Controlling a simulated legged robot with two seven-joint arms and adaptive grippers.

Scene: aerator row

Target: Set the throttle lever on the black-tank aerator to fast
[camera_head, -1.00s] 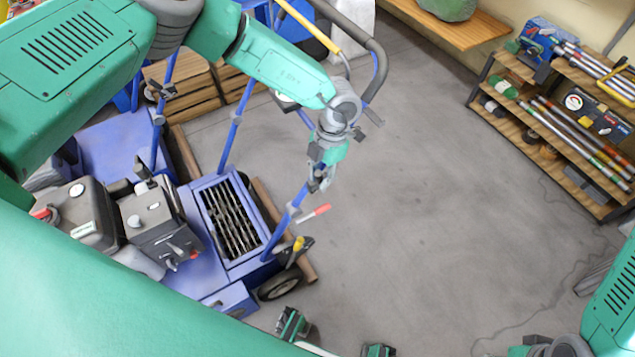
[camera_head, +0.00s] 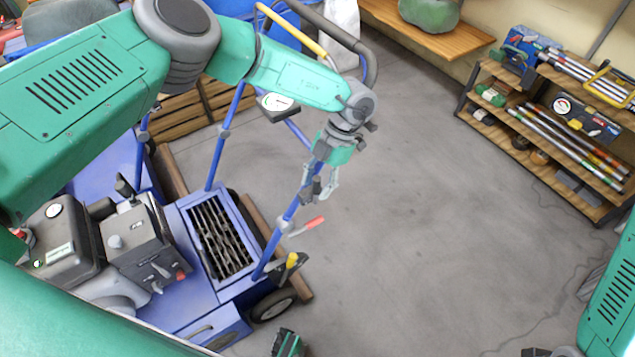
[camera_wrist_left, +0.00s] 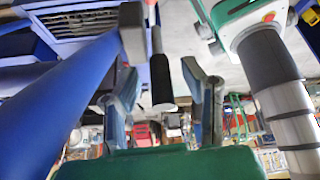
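The black-tank aerator is blue, with its black tank (camera_head: 58,235) at the lower left of the head view. A lever with a red grip (camera_head: 314,222) sticks out from its blue handle post (camera_head: 272,248). A lever with a yellow knob (camera_head: 291,260) sits lower on that post. My left gripper (camera_head: 321,194) is beside the post, above the red grip. In the left wrist view, its fingers (camera_wrist_left: 165,80) are spread, with a black cylindrical grip (camera_wrist_left: 161,88) on a thin rod showing between them. I cannot tell whether they touch it. Which lever is the throttle is unclear. My right gripper is not clearly in view.
A wooden shelf (camera_head: 560,165) with rods and tools stands at the right. Wooden crates (camera_head: 180,108) lie behind the aerator. A blue post (camera_wrist_left: 62,95) fills the left of the wrist view. The floor (camera_head: 410,210) in the middle is clear.

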